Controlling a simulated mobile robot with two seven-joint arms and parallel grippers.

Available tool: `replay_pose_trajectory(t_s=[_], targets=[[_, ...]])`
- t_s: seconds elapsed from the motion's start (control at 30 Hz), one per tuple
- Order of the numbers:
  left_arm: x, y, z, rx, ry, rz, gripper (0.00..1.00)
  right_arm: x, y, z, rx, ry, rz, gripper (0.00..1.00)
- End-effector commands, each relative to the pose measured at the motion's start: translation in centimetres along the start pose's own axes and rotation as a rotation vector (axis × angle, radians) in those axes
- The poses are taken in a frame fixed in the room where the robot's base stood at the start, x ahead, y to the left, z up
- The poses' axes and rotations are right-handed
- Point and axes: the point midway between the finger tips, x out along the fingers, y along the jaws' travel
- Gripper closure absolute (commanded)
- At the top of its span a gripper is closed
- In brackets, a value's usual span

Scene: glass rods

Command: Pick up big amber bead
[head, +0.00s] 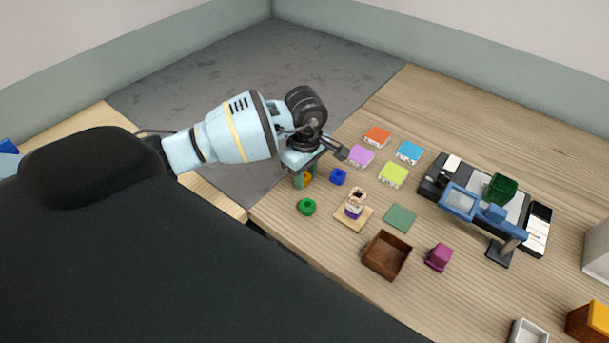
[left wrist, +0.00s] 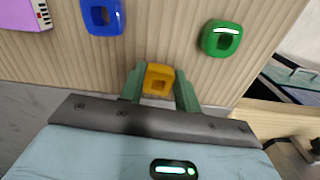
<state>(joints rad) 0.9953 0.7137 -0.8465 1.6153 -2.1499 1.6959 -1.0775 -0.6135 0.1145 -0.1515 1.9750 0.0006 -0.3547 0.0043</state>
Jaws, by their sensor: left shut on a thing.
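The big amber bead (left wrist: 159,73) is a yellow-orange, rounded square bead with a hole. It sits between the green fingers of my left gripper (left wrist: 159,84), which is shut on it, in the left wrist view. In the head view the amber bead (head: 307,178) shows partly between the fingers of the left gripper (head: 305,179), near the table's left edge. I cannot tell whether the bead touches the table. My right gripper is not in view.
A blue bead (head: 338,177) and a green bead (head: 307,206) lie close by.

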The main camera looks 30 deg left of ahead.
Motion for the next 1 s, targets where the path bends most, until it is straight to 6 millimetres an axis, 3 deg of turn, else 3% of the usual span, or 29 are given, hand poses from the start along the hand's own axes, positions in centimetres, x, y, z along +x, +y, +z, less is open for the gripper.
replay_pose_trajectory(t_s=[0.3, 0.8, 1.0], targets=[[-3.5, -0.1, 0.1, 0.002, 0.001, 0.002, 0.90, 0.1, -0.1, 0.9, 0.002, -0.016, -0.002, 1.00], [-4.3, -8.4, 8.0, 0.006, -0.001, 0.000, 0.90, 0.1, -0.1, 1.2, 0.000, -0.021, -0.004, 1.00], [-4.6, -10.6, 10.2, 0.003, -0.001, 0.000, 0.90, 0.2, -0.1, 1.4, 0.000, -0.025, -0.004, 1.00]])
